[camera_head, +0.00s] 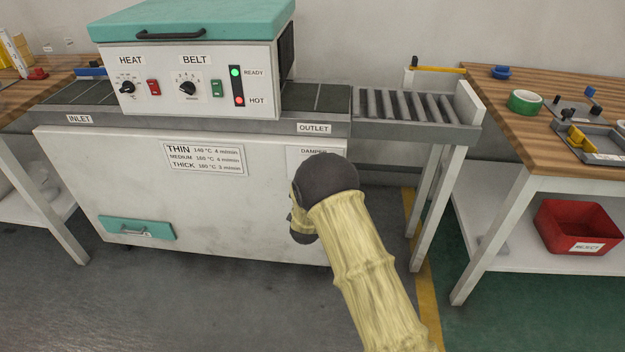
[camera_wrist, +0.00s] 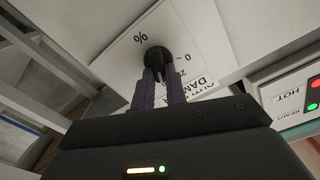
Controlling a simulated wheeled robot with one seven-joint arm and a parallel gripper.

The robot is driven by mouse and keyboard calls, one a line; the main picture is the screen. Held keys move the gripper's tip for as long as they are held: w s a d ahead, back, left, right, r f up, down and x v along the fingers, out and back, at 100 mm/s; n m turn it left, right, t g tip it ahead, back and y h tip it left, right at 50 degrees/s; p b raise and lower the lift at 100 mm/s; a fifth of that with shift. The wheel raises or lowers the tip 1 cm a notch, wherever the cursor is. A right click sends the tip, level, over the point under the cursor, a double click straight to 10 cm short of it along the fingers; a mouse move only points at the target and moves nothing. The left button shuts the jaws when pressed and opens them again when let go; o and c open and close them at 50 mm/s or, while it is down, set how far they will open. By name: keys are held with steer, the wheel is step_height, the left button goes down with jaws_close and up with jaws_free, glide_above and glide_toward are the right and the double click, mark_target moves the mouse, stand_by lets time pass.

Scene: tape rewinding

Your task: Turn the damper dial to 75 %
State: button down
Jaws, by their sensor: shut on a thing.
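The damper dial (camera_wrist: 157,57) is a round black knob on a white labelled plate (camera_wrist: 200,50) in the wrist view. The plate shows a % sign, a 0 mark and part of the word DAMPER. My gripper (camera_wrist: 163,78) is shut on the dial, with its two dark fingers on either side of the knob. The fingers hide part of the scale, and I cannot read which mark the dial points to. In the head view the top of the damper plate (camera_head: 307,152) shows, but my arm hides the dial and my gripper.
A roller conveyor (camera_head: 405,105) extends right from the outlet. A wooden table (camera_head: 540,140) with a red reject bin (camera_head: 577,228) below stands farther right.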

steer(key=shift+d+f+m+b, duration=0.1)
steer(key=shift+f+m+b, duration=0.1)
steer(key=shift+m+b, duration=1.3)
steer(key=shift+d+f+m+b, duration=0.15)
steer(key=shift+m+b, duration=0.5)
steer(key=shift+m, duration=1.55)
steer(key=c, duration=1.4)
jaws_free()
steer(key=shift+r, duration=0.1)
steer(key=shift+c, duration=0.2)
steer(key=shift+s, duration=0.15)
steer(key=s+p, duration=0.3)
steer(key=s, duration=1.4)
steer(key=shift+a, duration=0.3)
